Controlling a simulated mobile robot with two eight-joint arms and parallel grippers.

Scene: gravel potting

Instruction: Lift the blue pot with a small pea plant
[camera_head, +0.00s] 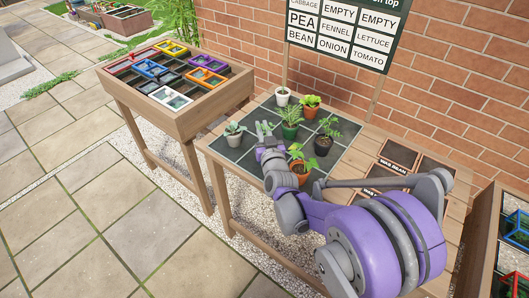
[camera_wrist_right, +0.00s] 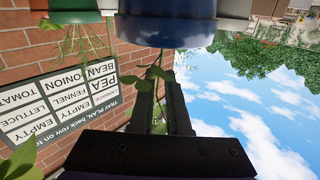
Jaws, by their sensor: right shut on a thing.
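The blue pot (camera_wrist_right: 165,30) is upside down in the right wrist view, at the top middle. Thin green stems of its small plant (camera_wrist_right: 156,62) hang between the fingers of my right gripper (camera_wrist_right: 155,78). Those fingers are shut close together at the pot's rim and stems; the exact contact is hard to tell. In the head view my right gripper (camera_head: 267,144) is over the left middle part of the dark tiled mat and hides the blue pot. I cannot tell whether the pot is off the mat. My left gripper is not in view.
Close by are a green pot (camera_head: 290,131), a black pot (camera_head: 323,148), a terracotta pot (camera_head: 301,169), a white pot (camera_head: 282,100), an orange pot (camera_head: 309,113) and a pale pot (camera_head: 234,140). A wooden stand with coloured frames (camera_head: 184,127) is at left. A sign (camera_head: 345,32) stands behind.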

